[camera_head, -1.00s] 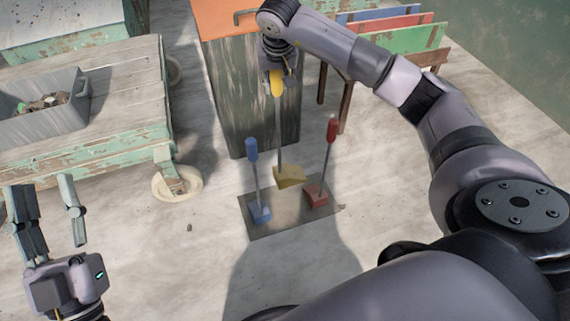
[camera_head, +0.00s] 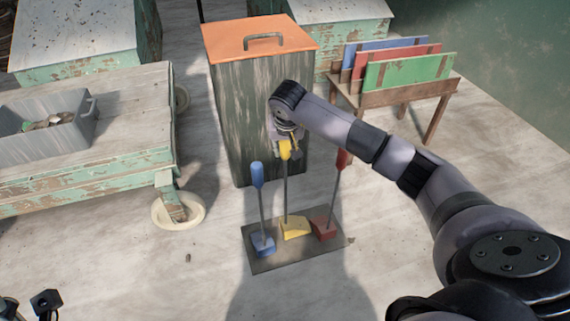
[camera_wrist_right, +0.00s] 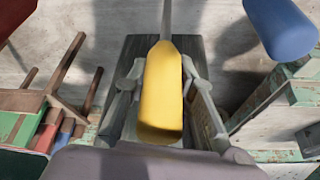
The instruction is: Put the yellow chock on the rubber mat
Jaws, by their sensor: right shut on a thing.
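The yellow chock (camera_head: 295,228) is a wedge block on a long rod with a yellow grip (camera_head: 285,148). My right gripper (camera_head: 287,136) is shut on that grip, which also shows between its fingers in the right wrist view (camera_wrist_right: 161,95). The block appears over the dark rubber mat (camera_head: 282,258), between the blue and red chocks; I cannot tell whether it touches the mat. The rod is near upright. Of my left gripper, only dark bits (camera_head: 44,301) show at the lower left corner.
The blue chock (camera_head: 263,245) stands left on the mat and the red chock (camera_head: 324,229) right, both with tall handles. A bin with an orange lid (camera_head: 262,37) stands behind. A wheeled cart (camera_head: 130,110) is left, a rack of boards (camera_head: 400,88) right.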

